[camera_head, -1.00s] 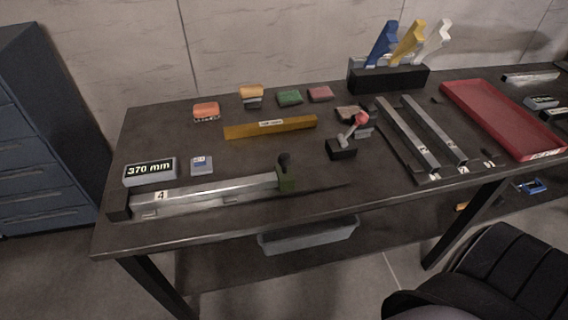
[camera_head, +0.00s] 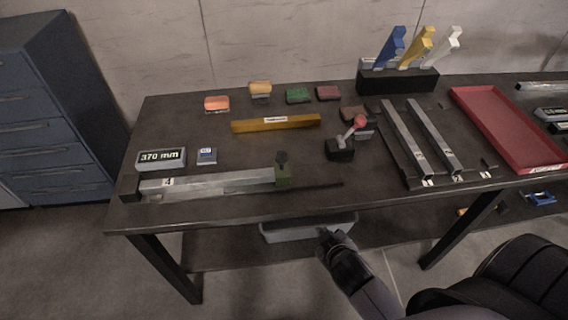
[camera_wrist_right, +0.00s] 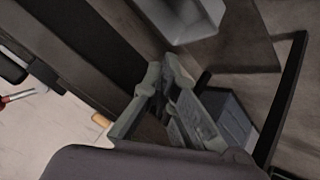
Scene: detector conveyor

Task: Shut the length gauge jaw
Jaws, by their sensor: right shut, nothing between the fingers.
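The length gauge lies along the table's front left, with a black end block (camera_head: 129,188) at its left end. I cannot tell whether jaw and bar touch. The gauge display (camera_head: 161,158) reads 370 mm. My right gripper (camera_head: 330,236) is in front of and below the table's front edge, to the right of the jaw and apart from it. In the right wrist view its fingers (camera_wrist_right: 165,70) are shut and empty. My left gripper is out of view.
A small stand with a red-knobbed lever (camera_head: 341,150) is right of the jaw. Behind the gauge lies a yellow bar (camera_head: 276,124). Two steel bars (camera_head: 434,140) and a red tray (camera_head: 507,128) lie further right. A grey bin (camera_head: 290,230) is under the table.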

